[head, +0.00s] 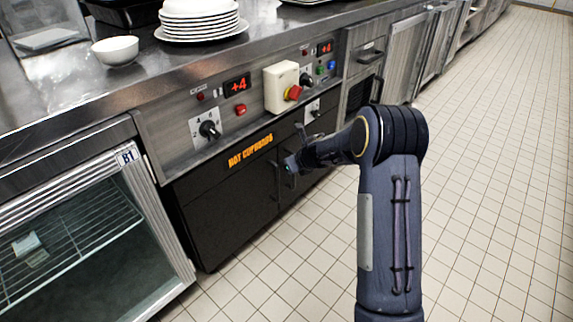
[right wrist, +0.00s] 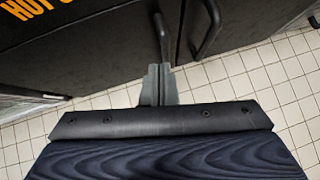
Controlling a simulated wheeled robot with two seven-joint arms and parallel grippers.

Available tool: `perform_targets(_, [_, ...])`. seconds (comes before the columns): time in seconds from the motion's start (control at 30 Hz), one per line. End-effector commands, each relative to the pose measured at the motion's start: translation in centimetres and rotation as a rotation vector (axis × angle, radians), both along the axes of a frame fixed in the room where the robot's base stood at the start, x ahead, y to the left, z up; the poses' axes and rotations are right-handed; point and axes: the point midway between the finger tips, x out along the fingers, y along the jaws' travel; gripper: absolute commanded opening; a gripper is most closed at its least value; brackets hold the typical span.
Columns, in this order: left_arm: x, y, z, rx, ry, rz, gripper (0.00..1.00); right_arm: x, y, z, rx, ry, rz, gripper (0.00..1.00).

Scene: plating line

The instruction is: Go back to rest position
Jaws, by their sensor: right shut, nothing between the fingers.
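My right arm reaches forward in the head view, bent at the elbow. My right gripper (head: 289,166) is in front of the black hot cupboard doors (head: 232,206), close to their handles. In the right wrist view my right gripper (right wrist: 158,72) is shut and empty, its two grey fingers together. The fingertips appear near the lower end of a dark curved door handle (right wrist: 161,38); I cannot tell whether they touch it. A second handle (right wrist: 208,30) stands just to the right. My left gripper is not in view.
A steel counter (head: 85,85) holds a white bowl (head: 116,50) and a stack of white plates (head: 200,25). A control panel with a red knob (head: 292,92) sits above the cupboard. A glass-door fridge (head: 80,230) is at left. The tiled floor (head: 490,130) at right is clear.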

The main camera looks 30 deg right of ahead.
Motion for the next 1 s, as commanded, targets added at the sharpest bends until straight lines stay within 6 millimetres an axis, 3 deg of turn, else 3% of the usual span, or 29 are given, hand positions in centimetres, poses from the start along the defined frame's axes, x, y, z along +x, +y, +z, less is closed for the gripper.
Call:
perform_targets(0.1, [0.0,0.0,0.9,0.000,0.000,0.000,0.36,-1.4,-0.7,1.9,0.000,-0.002,-0.004,0.00])
perform_targets(0.3, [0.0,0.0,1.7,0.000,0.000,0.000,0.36,-3.3,-1.5,3.9,0.000,-0.001,-0.003,0.00])
perform_targets(0.67, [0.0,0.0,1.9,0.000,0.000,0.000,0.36,-4.1,-1.9,4.9,0.016,-0.009,-0.028,0.00])
perform_targets(0.77, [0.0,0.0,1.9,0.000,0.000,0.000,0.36,-4.5,-2.6,7.7,0.120,-0.056,-0.183,0.00])
perform_targets(0.87, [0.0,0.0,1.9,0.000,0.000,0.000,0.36,-6.4,-3.9,12.4,0.355,-0.133,-0.500,0.00])
perform_targets(1.0, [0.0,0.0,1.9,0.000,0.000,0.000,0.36,-12.8,-5.2,17.8,0.855,-0.199,-1.067,0.00])
